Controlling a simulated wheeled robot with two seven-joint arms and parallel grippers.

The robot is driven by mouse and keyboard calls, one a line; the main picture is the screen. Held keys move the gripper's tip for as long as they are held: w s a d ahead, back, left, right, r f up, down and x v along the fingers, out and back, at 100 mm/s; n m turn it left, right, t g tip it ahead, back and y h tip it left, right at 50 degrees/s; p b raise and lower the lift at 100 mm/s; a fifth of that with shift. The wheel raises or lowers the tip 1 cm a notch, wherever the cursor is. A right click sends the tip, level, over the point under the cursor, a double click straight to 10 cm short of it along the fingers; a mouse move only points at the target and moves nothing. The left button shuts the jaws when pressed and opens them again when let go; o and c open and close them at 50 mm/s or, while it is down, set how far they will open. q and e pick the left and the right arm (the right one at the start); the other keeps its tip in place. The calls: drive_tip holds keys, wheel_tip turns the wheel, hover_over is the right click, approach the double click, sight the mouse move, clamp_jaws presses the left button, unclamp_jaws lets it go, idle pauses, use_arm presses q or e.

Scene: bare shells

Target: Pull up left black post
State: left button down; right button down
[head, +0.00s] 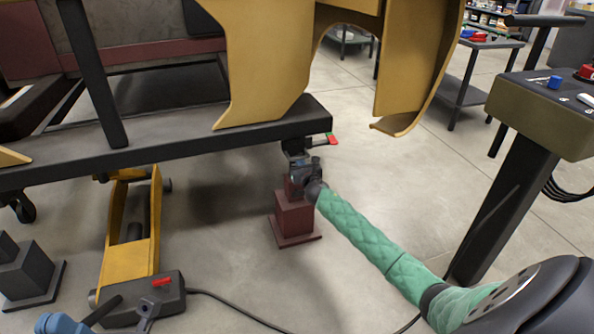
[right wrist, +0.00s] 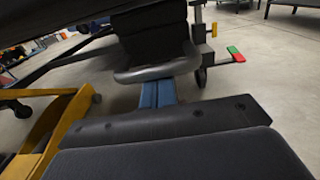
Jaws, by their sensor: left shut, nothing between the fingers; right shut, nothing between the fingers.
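The left black post (head: 27,270) is a dark block on a flat plate at the left edge of the head view. A dark red post (head: 294,214) on a square plate stands under the platform's right end. My right gripper (head: 300,172) is shut and empty at the top of the red post, just under the platform; I cannot tell whether it touches. My left gripper (head: 104,311) is low at the bottom left, shut and empty, only partly clear, right of the black post and apart from it. In the right wrist view the fingertips are not clear.
A dark platform (head: 160,150) with yellow panels (head: 262,55) hangs over the posts. A yellow jack (head: 130,235) with a dark pedal box (head: 150,300) stands between them. A cable crosses the floor. A control console (head: 540,110) stands right. Grey floor is open behind the red post.

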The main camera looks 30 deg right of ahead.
drive_tip(key=s+a+f+p, duration=0.1)
drive_tip(key=s+a+f, duration=0.1)
drive_tip(key=s, duration=0.6)
drive_tip(key=shift+s+f, duration=0.3)
drive_tip(key=shift+s, duration=0.1)
idle(0.8)
idle(0.3)
